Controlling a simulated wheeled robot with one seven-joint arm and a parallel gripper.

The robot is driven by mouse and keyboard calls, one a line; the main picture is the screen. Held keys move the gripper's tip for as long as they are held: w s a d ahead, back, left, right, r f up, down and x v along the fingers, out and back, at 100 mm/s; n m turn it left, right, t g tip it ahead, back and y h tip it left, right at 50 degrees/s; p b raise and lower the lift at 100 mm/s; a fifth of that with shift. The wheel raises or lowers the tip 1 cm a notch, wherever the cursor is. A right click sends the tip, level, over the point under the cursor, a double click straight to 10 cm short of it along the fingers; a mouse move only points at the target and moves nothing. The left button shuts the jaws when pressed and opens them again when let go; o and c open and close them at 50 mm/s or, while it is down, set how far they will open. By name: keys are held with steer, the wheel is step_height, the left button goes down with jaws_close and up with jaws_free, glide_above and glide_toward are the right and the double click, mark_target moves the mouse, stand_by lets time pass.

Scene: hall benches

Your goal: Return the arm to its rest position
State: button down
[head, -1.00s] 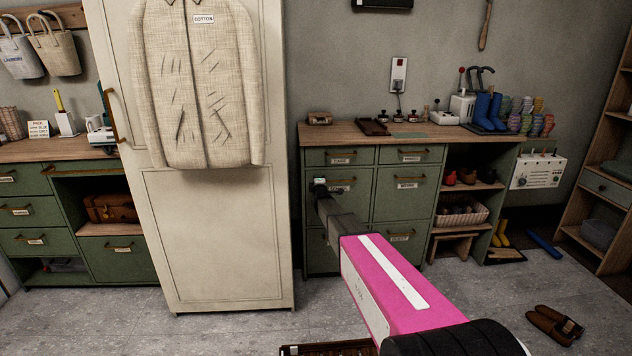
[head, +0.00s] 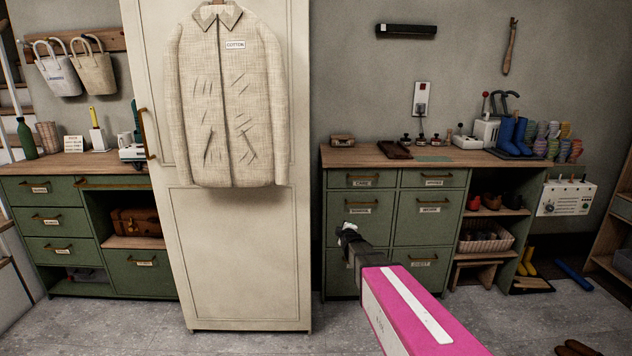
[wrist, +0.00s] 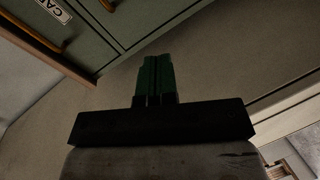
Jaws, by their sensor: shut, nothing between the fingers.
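My arm, with its pink link, reaches forward from the lower right of the head view. My gripper (head: 347,232) is at its far end, in front of the green drawer cabinet (head: 369,180). In the wrist view my gripper (wrist: 155,62) shows two dark green fingers side by side, shut, with nothing between them. The fingers point toward a plain surface, with the green drawer front (wrist: 165,14) at the top. I cannot tell the distance from the fingers to the cabinet.
A tall cream cabinet (head: 240,255) with a cotton jacket (head: 226,100) hanging on it stands left of my arm. A wooden worktop (head: 375,156) carries small items and blue boots (head: 513,135). Brown shoes (head: 580,348) lie at lower right.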

steer(key=s+d+f+m+g, duration=0.1)
steer(key=s+m+g, duration=0.4)
steer(key=s, duration=0.7)
steer(key=s+d+f+m+g, duration=0.2)
steer(key=s+m+g, duration=0.3)
steer(key=s, duration=0.7)
steer(key=s+d+f+m+g, duration=0.1)
steer(key=s+f+m+g, duration=0.2)
steer(key=s, duration=0.8)
steer(key=shift+s+d+f+m+g+h, duration=0.4)
steer(key=shift+m+g, duration=0.5)
steer(key=shift+g, duration=0.2)
